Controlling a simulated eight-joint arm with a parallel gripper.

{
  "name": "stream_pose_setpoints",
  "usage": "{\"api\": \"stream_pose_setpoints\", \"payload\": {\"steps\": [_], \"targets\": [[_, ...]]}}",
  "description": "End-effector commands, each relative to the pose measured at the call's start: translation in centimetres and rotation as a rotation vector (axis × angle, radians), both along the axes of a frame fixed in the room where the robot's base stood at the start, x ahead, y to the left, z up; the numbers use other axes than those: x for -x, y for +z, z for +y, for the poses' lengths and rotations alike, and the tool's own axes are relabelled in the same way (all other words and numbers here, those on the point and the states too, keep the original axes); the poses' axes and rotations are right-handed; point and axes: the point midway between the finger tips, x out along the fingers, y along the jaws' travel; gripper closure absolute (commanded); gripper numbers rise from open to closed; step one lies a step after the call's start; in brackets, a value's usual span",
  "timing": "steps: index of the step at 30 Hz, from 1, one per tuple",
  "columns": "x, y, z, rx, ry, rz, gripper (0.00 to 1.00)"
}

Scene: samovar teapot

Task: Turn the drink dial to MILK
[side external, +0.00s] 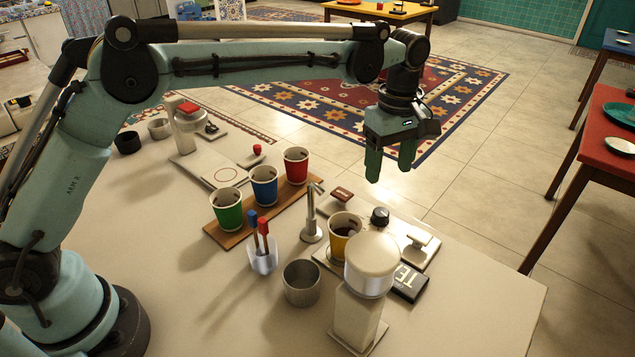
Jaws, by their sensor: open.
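A small black knob (379,215), which looks like the drink dial, stands on the pale plate behind the yellow cup. Its pointer is too small to read. A black sign (410,283) with white letters starting "TE" lies to the right of the dispenser; the rest of the word is hidden or unclear. I can see no MILK marking. My gripper (390,164) hangs above and behind the knob in the picture, fingers pointing down, apart and empty. It does not touch the knob.
A yellow cup (344,231) with dark liquid stands beside a round-topped dispenser (371,251). A metal spout (311,217), metal cup (301,283) and holder with red and blue sticks (262,258) are near. Green, blue and red cups stand on a wooden board (228,239). The front right table is clear.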

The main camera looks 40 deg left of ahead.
Motion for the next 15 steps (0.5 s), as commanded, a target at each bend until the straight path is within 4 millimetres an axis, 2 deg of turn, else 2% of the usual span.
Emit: {"api": "stream_pose_setpoints", "payload": {"steps": [15], "targets": [[0.0,-9.0,0.1,0.001,-0.002,-0.002,0.36]]}}
